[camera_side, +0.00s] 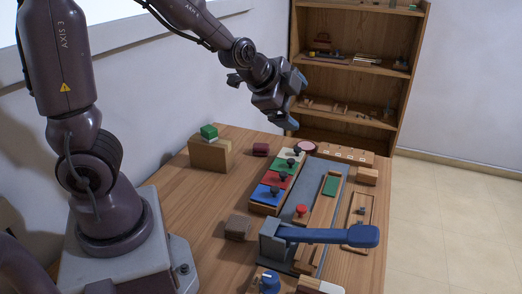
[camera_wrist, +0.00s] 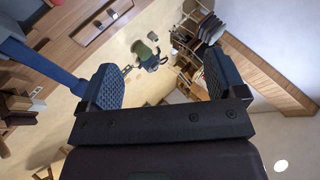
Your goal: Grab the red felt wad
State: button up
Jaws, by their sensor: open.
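Several things in the side view are red, and I cannot tell for sure which is the felt wad. A small bright red round piece (camera_side: 301,210) is in the middle of the table, on the blue-grey strip beside a long wooden bar. A dark red soft-looking block (camera_side: 261,149) lies farther back, left of the coloured row. My gripper (camera_side: 294,101) is open and empty, high above the back of the table and apart from both. In the wrist view my gripper (camera_wrist: 162,78) shows two spread ridged fingers with nothing between them. I make out no red piece there.
A row of coloured blocks with dark knobs (camera_side: 277,184) stands mid-table. A blue-handled lever (camera_side: 330,236) crosses the front. A wooden box with a green-and-white block (camera_side: 209,154) is at back left. A shelf (camera_side: 350,70) stands behind. Bare tabletop (camera_side: 190,205) shows at left.

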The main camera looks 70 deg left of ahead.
jog(key=w+a+f+m+g+y, duration=0.1)
jog(key=a+f+m+y, duration=0.1)
jog(key=a+f, duration=0.3)
jog(key=w+a+f+m+g+y, duration=0.1)
jog(key=a+f+m+y, duration=0.15)
jog(key=f, duration=0.45)
jog(key=m+y, duration=0.5)
jog(key=m, duration=0.3)
send_near(260, 146)
jog(key=d+r, duration=0.1)
jog(key=d, duration=0.2)
jog(key=s+d+r, duration=0.1)
jog(key=shift+s+d+r, duration=0.15)
jog(key=shift+d+r, duration=0.15)
jog(key=shift+r, duration=0.05)
jog(key=shift+s+a+f+m, duration=0.3)
jog(key=shift+a+f+m, duration=0.2)
jog(key=shift+m, duration=0.45)
jog(key=x, duration=1.2)
jog(key=shift+w+a+f, duration=0.15)
jog(key=shift+a+f, duration=0.05)
jog(key=shift+a, duration=0.1)
jog(key=c, duration=1)
